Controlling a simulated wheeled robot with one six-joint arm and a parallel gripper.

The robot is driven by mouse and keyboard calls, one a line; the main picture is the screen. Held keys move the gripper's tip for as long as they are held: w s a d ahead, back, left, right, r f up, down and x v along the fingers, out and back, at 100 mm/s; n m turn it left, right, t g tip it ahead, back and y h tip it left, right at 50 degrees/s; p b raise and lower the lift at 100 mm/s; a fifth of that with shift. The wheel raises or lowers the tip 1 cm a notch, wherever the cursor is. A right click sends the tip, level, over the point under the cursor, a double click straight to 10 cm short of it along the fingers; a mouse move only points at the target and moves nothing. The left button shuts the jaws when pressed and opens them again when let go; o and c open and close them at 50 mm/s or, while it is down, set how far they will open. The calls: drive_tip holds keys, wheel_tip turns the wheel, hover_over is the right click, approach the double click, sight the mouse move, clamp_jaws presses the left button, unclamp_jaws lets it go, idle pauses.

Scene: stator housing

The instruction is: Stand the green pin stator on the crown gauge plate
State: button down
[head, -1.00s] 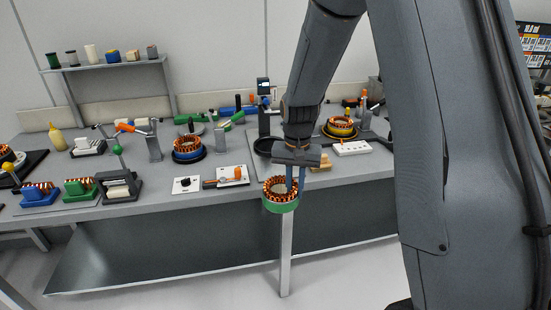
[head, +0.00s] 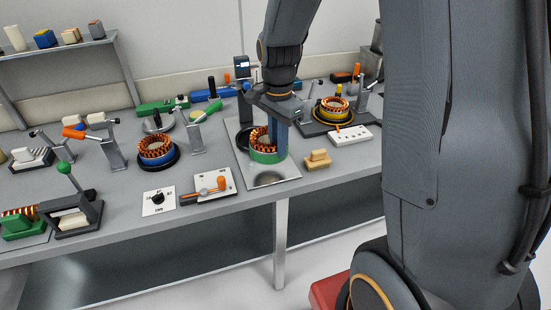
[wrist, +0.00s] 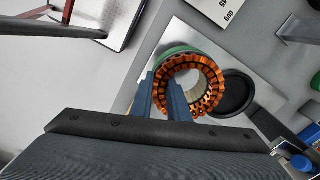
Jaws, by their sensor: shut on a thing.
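The green pin stator (head: 267,156), a green ring with copper windings on top, is over the pale metal plate with the gauge stand, which I take for the crown gauge plate (head: 285,177). The stator looks roughly upright; whether it touches the plate I cannot tell. My gripper (head: 280,150) is shut on the right side of its ring wall. In the wrist view the stator (wrist: 193,82) shows at the fingertips of my gripper (wrist: 162,92), its bore partly visible. The plate (wrist: 190,38) lies beneath it.
A gauge post (head: 243,100) rises at the back of the plate. A black round dish (wrist: 238,92) lies near the stator. A tan block (head: 317,160) and white socket strip (head: 347,136) lie right. A blue-based stator (head: 157,150) and a lever panel (head: 208,187) are left.

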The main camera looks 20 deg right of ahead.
sight(277, 161)
drive_tip(key=shift+f+p, duration=0.6)
drive_tip(key=shift+f, duration=2.35)
drive_tip(key=c, duration=1.7)
unclamp_jaws()
drive_tip(key=shift+f, duration=0.15)
wheel_tip(277, 161, up, 12)
drive_tip(key=b, duration=0.3)
drive_tip(key=shift+s+a+n, duration=0.1)
drive_tip(key=shift+s+n, duration=0.3)
drive_tip(key=shift+n, duration=0.1)
drive_tip(key=s+f+n, duration=0.2)
drive_tip(key=s+n, duration=0.2)
drive_tip(key=s+f+n, duration=0.2)
drive_tip(key=s+n, duration=0.2)
drive_tip(key=s+a+f+n+t, duration=0.1)
drive_tip(key=s+f+n, duration=0.1)
drive_tip(key=s+n, duration=0.2)
drive_tip(key=shift+s+a+f+n, duration=0.1)
drive_tip(key=shift+s+f+n, duration=0.05)
drive_tip(key=shift+s+n, duration=0.2)
